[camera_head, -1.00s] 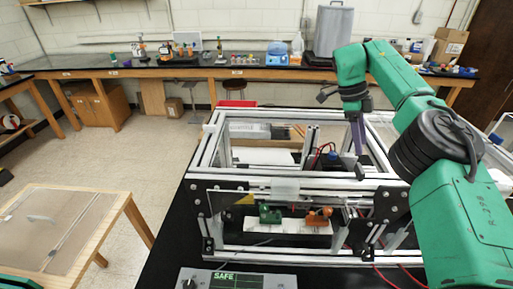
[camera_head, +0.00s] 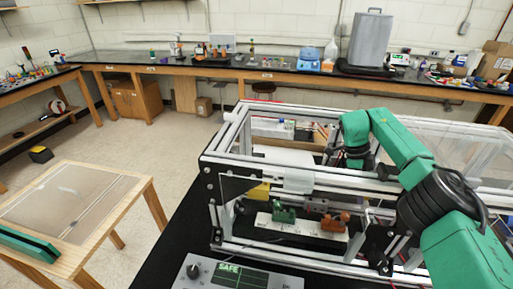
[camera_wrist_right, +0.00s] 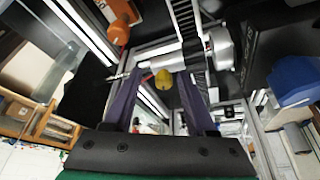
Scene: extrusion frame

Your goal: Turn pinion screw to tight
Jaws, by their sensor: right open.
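A small yellow round knob (camera_wrist_right: 163,80) shows in the right wrist view, and it may be the pinion screw. It sits near a grey cylindrical part (camera_wrist_right: 220,48) and a dark toothed-looking strip (camera_wrist_right: 187,30). My right gripper (camera_wrist_right: 160,74) has its two purple fingers apart, one on each side of the knob in the picture. I cannot tell whether they touch it. In the head view my right wrist reaches down into the aluminium extrusion frame (camera_head: 300,165). The fingertips and knob cannot be made out there. My left gripper is out of view.
Frame bars surround my right wrist closely. Inside stand a green block (camera_head: 284,213) and an orange block (camera_head: 334,222) on a white strip. A control box reading SAFE (camera_head: 240,276) lies in front. A low wooden table (camera_head: 75,205) stands at left.

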